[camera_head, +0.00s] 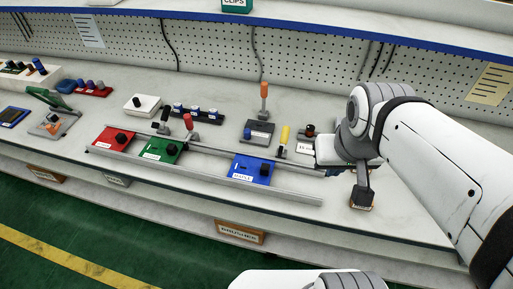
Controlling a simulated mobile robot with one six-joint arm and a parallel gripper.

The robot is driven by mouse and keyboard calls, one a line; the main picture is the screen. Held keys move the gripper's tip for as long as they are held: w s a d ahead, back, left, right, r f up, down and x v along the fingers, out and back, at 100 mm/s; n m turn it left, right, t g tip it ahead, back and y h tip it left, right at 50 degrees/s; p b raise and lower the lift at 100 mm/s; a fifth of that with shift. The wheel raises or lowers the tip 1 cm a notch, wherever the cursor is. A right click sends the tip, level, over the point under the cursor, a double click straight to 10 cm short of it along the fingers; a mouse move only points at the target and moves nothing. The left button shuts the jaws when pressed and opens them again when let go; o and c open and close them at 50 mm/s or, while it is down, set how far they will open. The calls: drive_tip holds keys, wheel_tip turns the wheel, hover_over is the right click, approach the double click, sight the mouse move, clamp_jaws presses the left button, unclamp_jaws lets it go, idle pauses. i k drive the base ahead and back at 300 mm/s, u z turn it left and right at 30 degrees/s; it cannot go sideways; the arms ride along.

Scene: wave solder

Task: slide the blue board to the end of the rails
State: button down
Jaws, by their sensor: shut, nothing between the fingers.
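The blue board (243,166) lies flat on the two metal rails, toward their right part, with a dark knob and a white label on it. The front rail (297,197) runs on past the board to a free right end. The rear rail's right end is partly hidden near my arm. My gripper (362,191) hangs low over the bench to the right of the blue board and clear of it. It is shut and empty; its fingertips are small and dark in this view.
A red board (108,141) and a green board (156,156) lie on the rails to the left. Behind the rails stand a grey block with an orange-handled tool (264,100) and a yellow-handled tool (285,135). The bench front edge runs below the rails.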

sight(251, 167)
drive_tip(key=z, duration=0.2)
drive_tip(key=k, duration=0.2)
drive_tip(key=z, duration=2.9)
drive_tip(key=k, duration=2.2)
drive_tip(key=u, duration=1.4)
drive_tip(key=i, duration=1)
drive_tip(key=u, duration=0.05)
